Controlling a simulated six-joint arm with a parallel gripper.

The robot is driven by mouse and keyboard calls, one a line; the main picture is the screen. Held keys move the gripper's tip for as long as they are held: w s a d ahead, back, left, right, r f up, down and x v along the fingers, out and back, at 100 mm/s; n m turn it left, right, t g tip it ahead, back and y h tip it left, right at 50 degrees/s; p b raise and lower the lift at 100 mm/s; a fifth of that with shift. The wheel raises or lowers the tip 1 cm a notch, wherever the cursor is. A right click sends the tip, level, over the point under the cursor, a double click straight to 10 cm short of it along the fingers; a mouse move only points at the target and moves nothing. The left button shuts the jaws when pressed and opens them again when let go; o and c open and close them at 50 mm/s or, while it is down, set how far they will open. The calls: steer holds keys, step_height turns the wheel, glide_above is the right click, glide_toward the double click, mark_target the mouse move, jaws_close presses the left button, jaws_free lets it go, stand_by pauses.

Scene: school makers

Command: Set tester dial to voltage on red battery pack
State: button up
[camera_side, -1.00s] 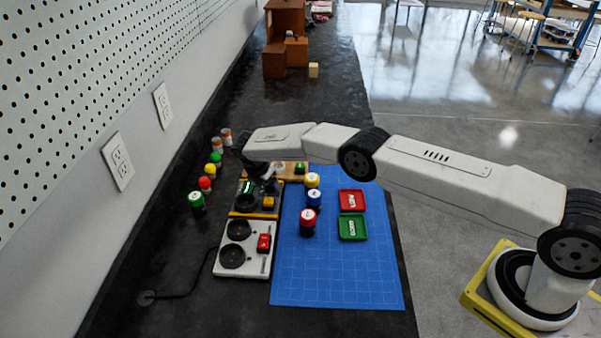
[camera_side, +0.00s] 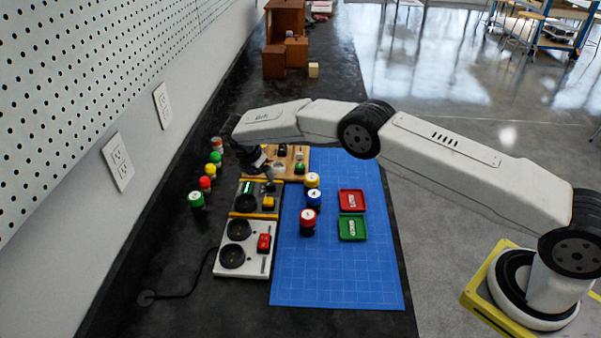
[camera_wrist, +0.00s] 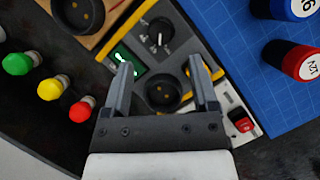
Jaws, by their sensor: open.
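The tester (camera_side: 243,213) is a dark panel with yellow edges, a lit green display and a round black socket; it also shows in the wrist view (camera_wrist: 178,62). Its dial (camera_wrist: 160,33) is a dark knob with a pale pointer, beside the green display (camera_wrist: 128,60). The red battery pack (camera_side: 308,224) stands upright on the blue mat (camera_side: 335,275); its white top seems to read 12V upside down in the wrist view (camera_wrist: 300,64). My gripper (camera_wrist: 164,72) is open and empty above the tester, its fingers apart from the dial. In the side view, my gripper (camera_side: 262,168) hangs over the tester's far end.
Blue (camera_side: 314,200) and yellow (camera_side: 312,181) packs stand behind the red one. Red (camera_side: 352,201) and green (camera_side: 352,228) trays lie right of them. A white panel (camera_side: 228,269) is in front; a wooden board (camera_side: 296,151) is behind. Several coloured bulbs (camera_side: 196,200) line the left.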

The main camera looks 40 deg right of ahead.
mark_target(270, 183)
steer(key=shift+v, duration=0.75)
steer(key=shift+s+d+n+t+y, duration=0.1)
steer(key=shift+s+n+t, duration=0.15)
steer(key=shift+n, duration=0.5)
steer(key=shift+s+d+n+t+y, duration=0.15)
steer(key=shift+n+t, duration=0.15)
steer(key=shift+n, duration=0.4)
steer(key=shift+s+d+n+t+y, duration=0.1)
steer(key=shift+s+n+t, duration=0.15)
steer(key=shift+n, duration=0.5)
steer(key=shift+f, duration=0.15)
steer(key=shift+x, duration=3.8)
steer(key=shift+w, duration=0.1)
steer(key=shift+c, duration=0.3)
jaws_close()
